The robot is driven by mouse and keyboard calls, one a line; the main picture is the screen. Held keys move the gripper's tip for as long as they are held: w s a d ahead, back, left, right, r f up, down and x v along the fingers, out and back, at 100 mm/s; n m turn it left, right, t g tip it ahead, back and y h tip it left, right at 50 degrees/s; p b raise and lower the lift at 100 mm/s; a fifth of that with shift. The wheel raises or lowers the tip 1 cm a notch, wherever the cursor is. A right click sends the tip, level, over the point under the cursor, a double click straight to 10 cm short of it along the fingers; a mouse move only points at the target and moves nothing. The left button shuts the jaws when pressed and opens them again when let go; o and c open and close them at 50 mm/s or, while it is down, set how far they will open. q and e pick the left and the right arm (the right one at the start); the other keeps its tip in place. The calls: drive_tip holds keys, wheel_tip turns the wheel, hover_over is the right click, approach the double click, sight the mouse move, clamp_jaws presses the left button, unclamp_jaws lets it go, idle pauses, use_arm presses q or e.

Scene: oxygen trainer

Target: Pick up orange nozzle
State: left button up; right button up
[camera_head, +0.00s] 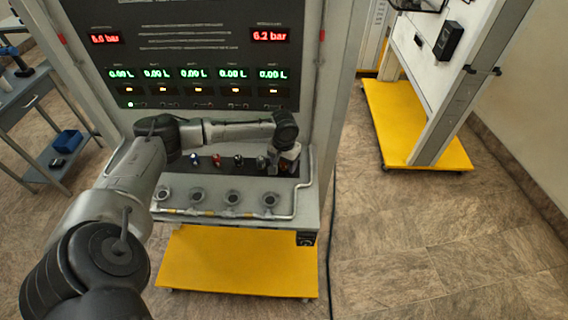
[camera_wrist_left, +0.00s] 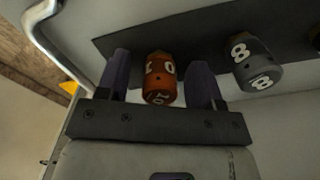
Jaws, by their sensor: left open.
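The orange nozzle (camera_wrist_left: 160,78) carries white digits and sits on a dark strip in the left wrist view. My left gripper (camera_wrist_left: 160,62) is open, with one dark finger on each side of the nozzle. Small gaps show between the fingers and the nozzle, so it looks untouched. In the head view my left gripper (camera_head: 289,158) is at the right end of the nozzle row, and I cannot make out the orange nozzle there. My right gripper is not in view.
A grey nozzle marked 8 (camera_wrist_left: 258,66) sits just right of the right finger. Other nozzles, including a red one (camera_head: 216,160), line the shelf. A bent metal pipe (camera_head: 308,180) edges the panel. A yellow base (camera_head: 235,262) lies below.

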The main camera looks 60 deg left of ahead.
use_arm(q)
drive_tip(key=c, duration=1)
